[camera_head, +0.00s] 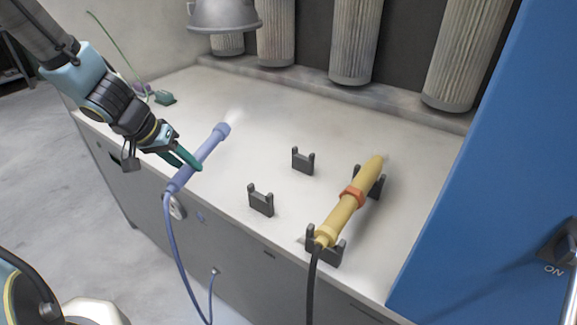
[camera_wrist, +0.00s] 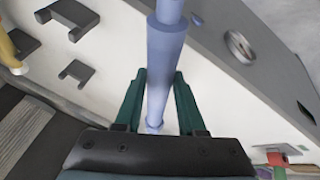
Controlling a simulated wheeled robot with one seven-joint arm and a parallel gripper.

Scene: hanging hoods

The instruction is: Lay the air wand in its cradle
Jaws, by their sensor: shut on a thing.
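The air wand is a blue-violet tube (camera_head: 210,144) with a hose trailing from its lower end over the bench front. My gripper (camera_head: 188,160) is shut around its middle. In the wrist view the wand (camera_wrist: 166,60) runs between the green fingers (camera_wrist: 157,98) of my gripper. Whether it touches the bench top cannot be told. An empty cradle of two dark grey forked brackets, a near one (camera_head: 261,201) and a far one (camera_head: 303,160), stands to the right of the wand. They also show in the wrist view (camera_wrist: 76,73).
A yellow tool (camera_head: 346,205) with an orange band lies in a second pair of brackets (camera_head: 327,250) at the right. A blue panel (camera_head: 480,160) bounds the right side. A grey hood (camera_head: 224,14) hangs above the back. Bench top between wand and empty brackets is clear.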

